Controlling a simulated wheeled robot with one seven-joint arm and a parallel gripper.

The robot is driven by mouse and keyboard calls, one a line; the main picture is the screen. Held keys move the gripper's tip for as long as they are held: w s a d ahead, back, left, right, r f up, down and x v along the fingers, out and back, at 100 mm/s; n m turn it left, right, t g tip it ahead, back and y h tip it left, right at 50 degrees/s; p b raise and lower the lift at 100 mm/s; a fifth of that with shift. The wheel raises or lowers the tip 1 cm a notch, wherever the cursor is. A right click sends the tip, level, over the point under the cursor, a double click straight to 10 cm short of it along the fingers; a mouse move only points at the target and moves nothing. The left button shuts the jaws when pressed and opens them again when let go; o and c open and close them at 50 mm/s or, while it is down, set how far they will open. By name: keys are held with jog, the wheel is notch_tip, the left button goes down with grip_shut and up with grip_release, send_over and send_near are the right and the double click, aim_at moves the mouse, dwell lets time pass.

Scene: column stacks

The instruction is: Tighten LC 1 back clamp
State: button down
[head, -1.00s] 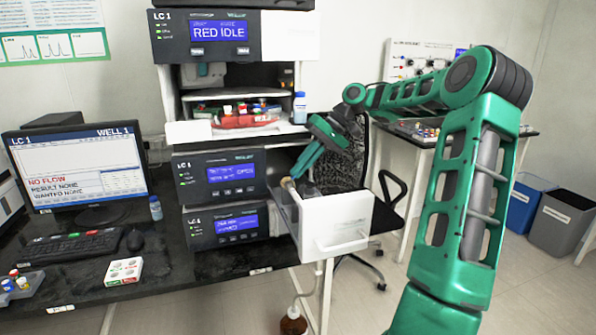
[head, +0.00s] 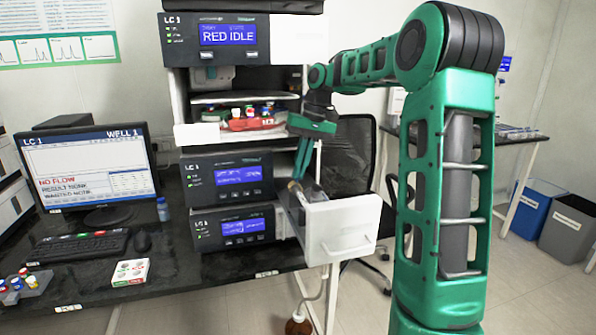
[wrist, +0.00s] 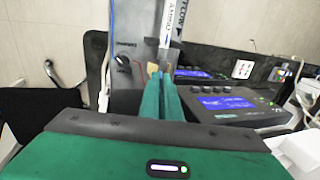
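A small black knob (wrist: 122,60) with a label sits on the drawer's grey surface. A tan piece (wrist: 153,68) shows at my fingertips. My gripper (head: 300,172) points down over the open drawer. Its green fingers (wrist: 161,80) lie close together beside the column's near end. They hide the spot below, and I cannot tell whether they touch the clamp.
LC 1 module screens (head: 240,176) stand left of the drawer, and the top module (head: 228,35) reads RED IDLE. A monitor (head: 90,165) reads NO FLOW. A black chair (head: 350,155) stands behind the drawer. A brown bottle (head: 298,326) hangs or stands below it.

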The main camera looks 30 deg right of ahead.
jog(key=shift+w+a+r+g+h, duration=0.1)
jog(key=shift+w+a+g+h, duration=0.1)
jog(key=shift+a+h, duration=0.4)
jog(key=shift+w+a+r+g+h, duration=0.1)
jog(key=shift+a+g+h, duration=0.2)
jog(key=shift+h, duration=0.4)
jog(key=shift+w+a+f+g+h, duration=0.15)
jog(key=shift+a+h, duration=0.3)
jog(key=shift+h, duration=0.35)
jog(key=shift+w+a+f+g+h, duration=0.15)
jog(key=shift+a+h, duration=0.25)
jog(key=shift+h, duration=0.4)
jog(key=shift+w+a+f+g+h, duration=0.15)
jog(key=shift+a+h, duration=0.1)
jog(key=shift+h, duration=0.2)
jog(key=shift+s+a+g+h, duration=0.1)
jog(key=shift+a+h, duration=0.1)
jog(key=shift+h, duration=0.3)
jog(key=shift+w+a+f+g+h, duration=0.15)
jog(key=shift+a+h, duration=0.1)
jog(key=shift+h, duration=0.2)
jog(key=shift+w+a+f+g+h, duration=0.1)
jog(key=shift+a+f+g+h, duration=0.15)
jog(key=shift+h, duration=0.45)
jog(key=shift+a+f+g+h, duration=0.2)
jog(key=shift+a+h, duration=0.15)
jog(key=shift+h, duration=0.35)
jog(key=c, duration=2)
grip_release()
